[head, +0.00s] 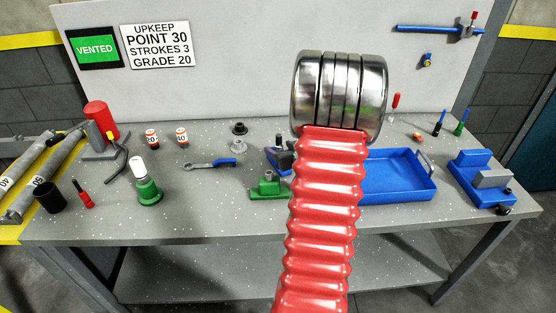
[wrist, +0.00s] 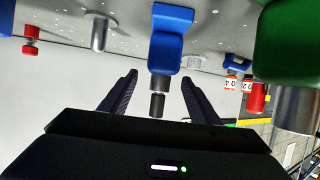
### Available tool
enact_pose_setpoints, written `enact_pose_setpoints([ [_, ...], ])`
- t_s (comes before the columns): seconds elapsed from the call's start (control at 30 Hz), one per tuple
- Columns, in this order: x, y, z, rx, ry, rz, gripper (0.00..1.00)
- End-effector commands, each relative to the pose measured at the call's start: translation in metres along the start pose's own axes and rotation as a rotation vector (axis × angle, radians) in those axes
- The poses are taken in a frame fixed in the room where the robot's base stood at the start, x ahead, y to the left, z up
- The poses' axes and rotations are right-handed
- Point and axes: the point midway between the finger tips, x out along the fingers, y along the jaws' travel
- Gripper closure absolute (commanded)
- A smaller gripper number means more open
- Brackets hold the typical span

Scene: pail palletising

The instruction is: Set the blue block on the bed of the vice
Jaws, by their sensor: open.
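A blue block (wrist: 165,54) with a dark upright stem (wrist: 157,104) shows in the wrist view, which looks upside down. My gripper (wrist: 158,78) is open, and the stem appears between its two dark fingers; I cannot tell whether they touch it. In the head view a partly hidden blue piece with a dark top (head: 272,152), likely this block, stands left of my red arm sleeve. My gripper is hidden in the head view. The blue vice (head: 467,166) with a grey jaw (head: 491,178) stands at the bench's right end. Its bed is partly visible and appears empty.
A green block (head: 266,191) stands just in front of the blue piece; it is close in the wrist view (wrist: 288,42). A blue tray (head: 400,178) lies between my arm and the vice.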

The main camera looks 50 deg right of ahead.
Motion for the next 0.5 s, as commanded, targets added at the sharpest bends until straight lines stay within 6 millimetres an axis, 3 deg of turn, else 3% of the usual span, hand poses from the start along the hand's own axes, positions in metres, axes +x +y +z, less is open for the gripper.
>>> enact_pose_setpoints([
  [0.13,0.0119,-0.0002,0.0003,0.0,-0.001,0.0,0.44],
  [0.5,0.0129,0.0,0.0001,0.0,0.0,0.001,0.44],
])
